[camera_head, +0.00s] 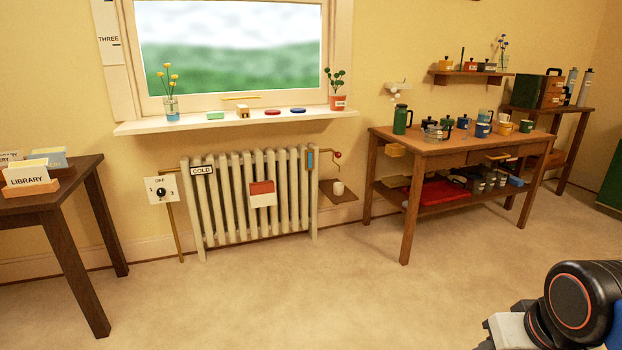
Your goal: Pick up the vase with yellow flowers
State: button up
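The vase with yellow flowers (172,107) stands upright at the left end of the white windowsill (240,122). It is a small clear vase with a blue lower part, and thin stems carry yellow blooms above it. Another small vase with blue flowers (502,62) stands on the wall shelf at the right. Part of my arm, dark with an orange ring, shows at the lower right, far from the vase. My gripper's fingertips are not visible, and whether it holds anything cannot be seen.
A dark table (93,215) is at left, a wooden workbench (450,151) at right. The middle floor is clear.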

aim_at(170, 102)
jog(key=i+u, duration=0.1)
jog(key=i, duration=0.35)
jog(key=i+l+u, duration=0.1)
jog(key=i, duration=0.35)
jog(key=i+l+u, duration=0.15)
jog(key=i, duration=0.3)
jog(key=i+l+u, duration=0.1)
jog(key=i, duration=0.35)
